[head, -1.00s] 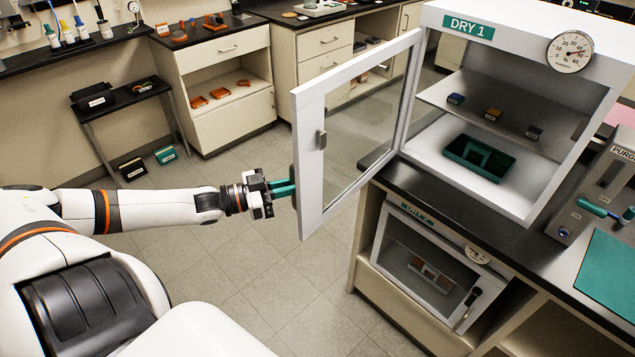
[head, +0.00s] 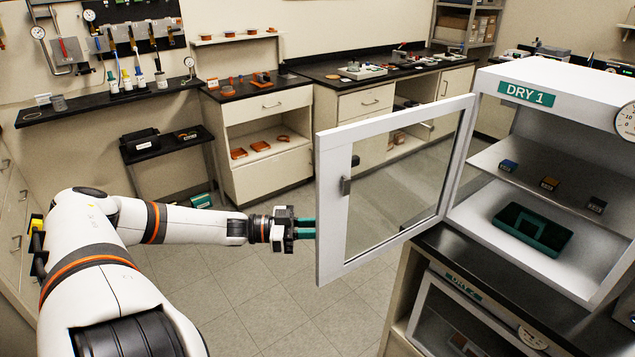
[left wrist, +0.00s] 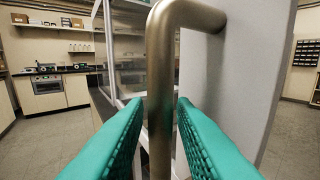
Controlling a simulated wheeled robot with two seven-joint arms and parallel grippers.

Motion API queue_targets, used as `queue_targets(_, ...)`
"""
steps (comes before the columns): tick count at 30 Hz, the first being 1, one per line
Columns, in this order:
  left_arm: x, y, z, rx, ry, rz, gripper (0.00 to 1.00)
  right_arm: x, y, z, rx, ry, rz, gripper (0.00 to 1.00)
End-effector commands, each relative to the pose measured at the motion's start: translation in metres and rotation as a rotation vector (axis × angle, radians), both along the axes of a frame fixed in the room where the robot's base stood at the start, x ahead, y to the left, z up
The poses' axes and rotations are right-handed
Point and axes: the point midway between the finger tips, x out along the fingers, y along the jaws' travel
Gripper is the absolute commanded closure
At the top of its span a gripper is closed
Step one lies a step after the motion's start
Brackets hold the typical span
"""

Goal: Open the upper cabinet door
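The upper cabinet (head: 545,75), labelled DRY 1, stands at the right in the head view. Its white-framed glass door (head: 328,215) stands wide open, swung out to the left. My left gripper (head: 312,229) is at the outer face of the door near its free edge; the door hides the fingertips there. In the left wrist view, the metal door handle (left wrist: 160,85) runs upright between the two teal fingers (left wrist: 161,112). Narrow gaps show on both sides of the handle, so the gripper looks open around it. My right gripper is not in view.
Inside the cabinet are a shelf (head: 545,172) with small boxes and a dark green tray (head: 533,230). A lower cabinet (head: 432,300) sits below the black counter. Open floor (head: 240,290) lies left of the door. Benches and a small black side table (head: 165,146) stand behind.

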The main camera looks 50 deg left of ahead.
Motion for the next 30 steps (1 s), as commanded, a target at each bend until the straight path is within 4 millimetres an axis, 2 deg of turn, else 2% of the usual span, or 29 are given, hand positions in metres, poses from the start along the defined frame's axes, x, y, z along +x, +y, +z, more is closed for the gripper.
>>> queue_targets(9,-0.001,0.000,-0.001,0.001,0.001,-0.001,0.69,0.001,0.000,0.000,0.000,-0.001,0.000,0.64)
queue_targets(14,-0.008,0.007,0.000,0.002,0.004,-0.001,0.69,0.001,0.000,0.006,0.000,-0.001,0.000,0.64)
queue_targets(22,-0.048,0.041,0.003,0.005,0.007,0.000,0.69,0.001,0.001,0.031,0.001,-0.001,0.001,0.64)
queue_targets(30,-0.081,0.070,0.000,0.001,0.003,-0.001,0.69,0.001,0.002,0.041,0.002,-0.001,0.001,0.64)
